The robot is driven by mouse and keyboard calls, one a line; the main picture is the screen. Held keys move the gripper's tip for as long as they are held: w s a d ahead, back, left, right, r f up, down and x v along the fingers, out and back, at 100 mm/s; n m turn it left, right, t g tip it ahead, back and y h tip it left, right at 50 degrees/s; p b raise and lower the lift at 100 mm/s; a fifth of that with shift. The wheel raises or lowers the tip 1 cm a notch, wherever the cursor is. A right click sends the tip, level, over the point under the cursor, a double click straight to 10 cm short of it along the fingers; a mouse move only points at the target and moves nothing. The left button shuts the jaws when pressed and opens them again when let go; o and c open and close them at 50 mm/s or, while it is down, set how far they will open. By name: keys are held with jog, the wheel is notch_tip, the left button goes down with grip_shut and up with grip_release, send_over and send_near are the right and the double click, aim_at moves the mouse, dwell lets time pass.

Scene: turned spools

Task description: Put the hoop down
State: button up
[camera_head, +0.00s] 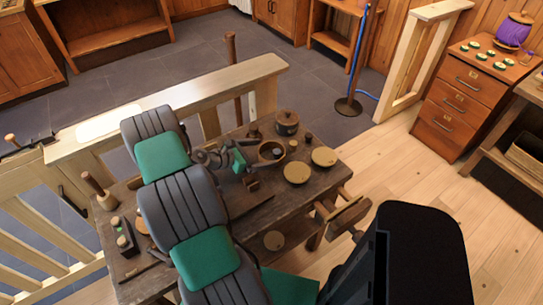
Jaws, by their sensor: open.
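No hoop can be made out with certainty in the head view. A tan round piece (143,223) on the workbench shows only in part beside my arm, and I cannot tell whether it is a ring. The dark wooden workbench (228,226) stands in the middle, with my grey and green arm reaching over its left part. My gripper is not visible; my own arm links hide part of the bench.
A grey and green machine (240,162) stands mid-bench. Behind it are a round bowl (271,152) and a lidded pot (287,123). A wooden mallet (98,190) stands at the left. A pale railing (175,95) runs behind. A drawer cabinet (463,95) stands right, beyond open floor.

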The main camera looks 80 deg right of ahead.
aim_at(275, 151)
jog(key=p+x, duration=0.1)
jog(key=x, duration=0.6)
jog(key=shift+s+d+f+p, duration=0.1)
jog(key=shift+s+d+p, duration=0.1)
jog(key=shift+s+p, duration=0.15)
jog(key=shift+w, duration=0.1)
jog(key=shift+c, duration=0.3)
jog(key=c, duration=1.3)
jog(key=shift+o, duration=0.2)
